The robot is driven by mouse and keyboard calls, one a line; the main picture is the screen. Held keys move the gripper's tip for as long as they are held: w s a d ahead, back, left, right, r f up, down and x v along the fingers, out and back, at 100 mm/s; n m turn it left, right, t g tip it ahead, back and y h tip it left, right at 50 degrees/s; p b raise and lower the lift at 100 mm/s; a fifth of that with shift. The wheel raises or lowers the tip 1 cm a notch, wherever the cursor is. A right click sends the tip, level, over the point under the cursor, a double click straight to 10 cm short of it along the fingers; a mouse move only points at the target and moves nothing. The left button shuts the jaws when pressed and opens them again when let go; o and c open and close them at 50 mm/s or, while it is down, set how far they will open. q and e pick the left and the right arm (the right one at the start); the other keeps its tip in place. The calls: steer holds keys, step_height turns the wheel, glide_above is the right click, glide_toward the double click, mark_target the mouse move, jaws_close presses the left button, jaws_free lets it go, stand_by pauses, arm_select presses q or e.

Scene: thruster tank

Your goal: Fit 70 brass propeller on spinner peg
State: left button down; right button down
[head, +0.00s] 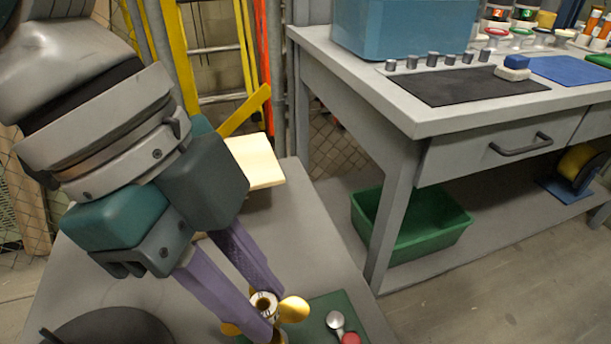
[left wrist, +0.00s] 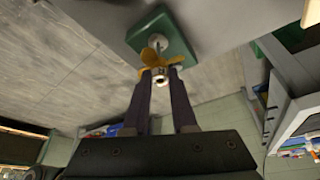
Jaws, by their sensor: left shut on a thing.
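The brass propeller (head: 294,309) is in the lower middle of the head view, with its ringed hub (head: 264,302) facing up. My left gripper (head: 264,316) is shut on the propeller, with its purple fingers on either side of the hub. In the left wrist view the propeller (left wrist: 152,56) is at the fingertips, and a green plate (left wrist: 181,46) lies beyond it. A pale silver part (left wrist: 158,41) stands on that plate, partly hidden by the propeller. I cannot tell whether the propeller touches it. My right gripper is not in view.
The green plate (head: 320,304) also carries a silver rounded piece (head: 335,320) and a red knob (head: 350,338) in the head view. A cream block (head: 255,162) lies behind. A workbench (head: 420,125) with a green bin (head: 405,235) below stands at right.

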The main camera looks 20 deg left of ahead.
arm_select(q)
steer(key=shift+f, duration=0.4)
steer(key=shift+f, duration=0.35)
steer(key=shift+f, duration=0.5)
stand_by(0.4)
steer(key=shift+f+b, duration=0.3)
steer(key=shift+f, duration=0.05)
steer(key=shift+f, duration=0.45)
stand_by(0.4)
steer(key=c, duration=0.6)
jaws_free()
steer(key=shift+c, duration=0.2)
